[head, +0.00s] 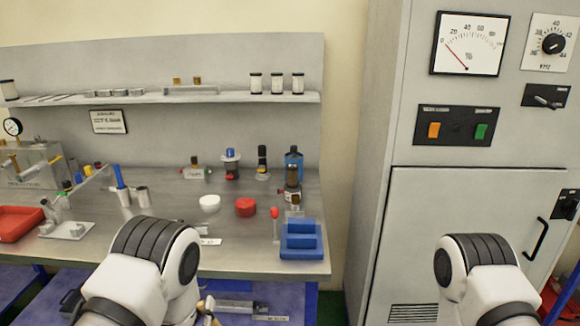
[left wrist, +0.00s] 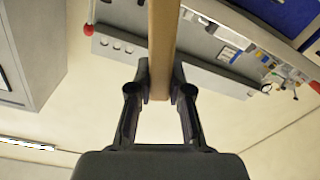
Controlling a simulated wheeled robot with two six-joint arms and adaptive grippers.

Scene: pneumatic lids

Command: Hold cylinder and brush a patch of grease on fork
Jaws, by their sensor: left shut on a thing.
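My left gripper (left wrist: 160,95) is shut on a flat, light-brown wooden handle (left wrist: 163,45) in the left wrist view. The handle runs up out of the picture, so its far end is hidden. In the head view my left arm covers the bench's front edge, and a small tan piece shows beside it low down. A grey cylinder-like body (head: 236,306) with a label lies below the bench front; I cannot make out its fork. A white bowl (head: 209,203) and a red round pot (head: 245,207) stand on the bench; I cannot tell which holds grease. My right gripper is out of view.
A blue stepped block (head: 302,240) sits at the bench's right front corner, near a red-topped pin (head: 275,222). A red tray (head: 18,222) and fittings crowd the left. A grey cabinet (head: 475,210) stands right of the bench.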

